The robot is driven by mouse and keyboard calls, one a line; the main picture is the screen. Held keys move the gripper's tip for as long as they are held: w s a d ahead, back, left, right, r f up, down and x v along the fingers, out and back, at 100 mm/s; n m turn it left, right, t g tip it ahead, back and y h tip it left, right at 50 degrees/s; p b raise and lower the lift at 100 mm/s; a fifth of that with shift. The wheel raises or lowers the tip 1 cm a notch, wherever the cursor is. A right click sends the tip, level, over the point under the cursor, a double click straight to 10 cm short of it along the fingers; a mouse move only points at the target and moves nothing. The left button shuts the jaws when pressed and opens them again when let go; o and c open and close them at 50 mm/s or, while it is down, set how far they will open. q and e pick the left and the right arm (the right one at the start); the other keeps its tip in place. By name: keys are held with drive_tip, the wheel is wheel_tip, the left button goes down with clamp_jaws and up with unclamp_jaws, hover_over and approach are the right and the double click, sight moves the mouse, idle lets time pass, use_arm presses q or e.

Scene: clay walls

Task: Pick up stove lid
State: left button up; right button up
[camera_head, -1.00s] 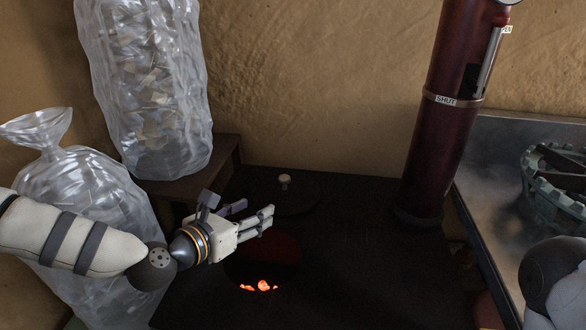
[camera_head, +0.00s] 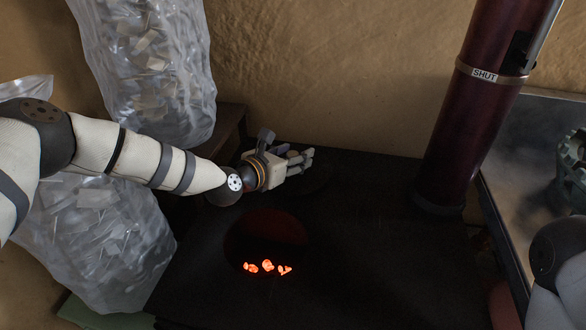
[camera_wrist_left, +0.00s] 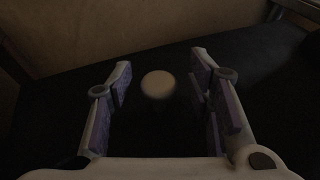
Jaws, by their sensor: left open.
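The stove lid (camera_head: 318,180) is a dark disc on the black stove top (camera_head: 370,250), beside the open round hole with glowing embers (camera_head: 267,266). Its pale round knob (camera_wrist_left: 158,85) shows in the left wrist view, between my two spread fingers and apart from both. My left gripper (camera_head: 308,161) is open over the lid and hides much of it in the head view. The left gripper (camera_wrist_left: 160,95) is empty. My right gripper is out of view; only a part of my right arm shows at the right edge.
A dark red stovepipe (camera_head: 485,110) with a SHUT label rises at the right of the stove. Clear bags of pale pieces (camera_head: 150,70) stand at the left. A metal surface (camera_head: 530,150) with a green ring-shaped object (camera_head: 572,160) lies at the far right.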

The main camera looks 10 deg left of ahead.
use_arm(q)
drive_tip(key=shift+r, duration=0.1)
clamp_jaws()
drive_tip(key=shift+r, duration=0.1)
drive_tip(key=shift+r, duration=0.1)
